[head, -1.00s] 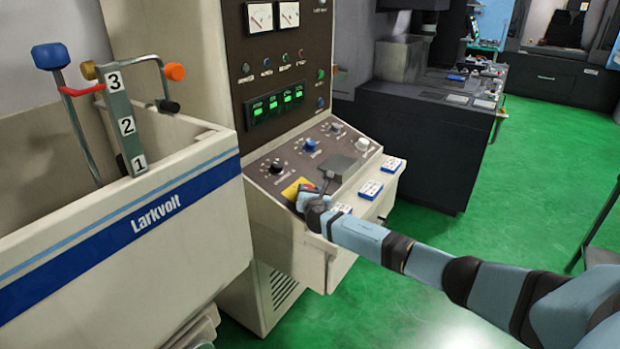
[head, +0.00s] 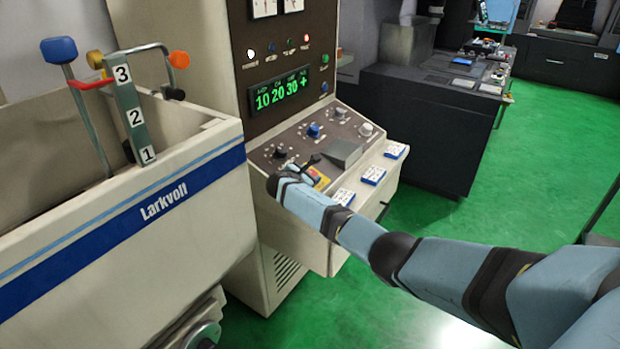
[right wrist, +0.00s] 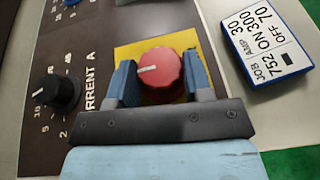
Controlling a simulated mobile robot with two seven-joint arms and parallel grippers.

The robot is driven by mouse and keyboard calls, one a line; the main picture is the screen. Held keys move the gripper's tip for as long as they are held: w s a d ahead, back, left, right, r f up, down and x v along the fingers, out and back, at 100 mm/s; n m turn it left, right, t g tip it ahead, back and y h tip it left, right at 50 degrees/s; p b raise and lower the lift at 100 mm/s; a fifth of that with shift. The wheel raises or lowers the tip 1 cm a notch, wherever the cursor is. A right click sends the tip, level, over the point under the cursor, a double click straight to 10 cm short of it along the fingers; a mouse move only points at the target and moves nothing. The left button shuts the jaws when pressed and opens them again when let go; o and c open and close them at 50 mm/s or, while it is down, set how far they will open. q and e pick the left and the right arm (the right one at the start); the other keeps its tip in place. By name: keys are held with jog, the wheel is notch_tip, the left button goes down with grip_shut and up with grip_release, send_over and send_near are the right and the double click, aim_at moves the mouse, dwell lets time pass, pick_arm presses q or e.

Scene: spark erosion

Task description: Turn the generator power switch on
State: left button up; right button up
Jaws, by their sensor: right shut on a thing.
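The generator power switch is a red rotary knob (right wrist: 163,72) with a white mark, on a yellow plate (right wrist: 128,54). In the right wrist view the white mark points left. My right gripper (right wrist: 160,80) has one blue finger on each side of the knob and is shut on it. In the head view this gripper (head: 306,173) is at the front of the sloping control panel, and a bit of the yellow plate (head: 320,180) shows beside it. The knob is mostly hidden there. My left gripper is not in view.
Above the panel, a green display (head: 283,92) shows large figures and a white lamp (head: 251,54) is lit. A black knob (head: 280,152) and a blue knob (head: 313,130) are close by. White-and-blue cards (head: 373,175) lie along the ledge. A Larkvolt tank (head: 200,175) stands left.

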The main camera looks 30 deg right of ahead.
jog(key=shift+m+g, duration=0.4)
jog(key=shift+g, duration=0.1)
jog(key=o, duration=0.9)
jog(key=v, duration=0.7)
jog(key=shift+a, duration=0.2)
jog(key=shift+r, duration=0.1)
jog(key=shift+s, duration=0.15)
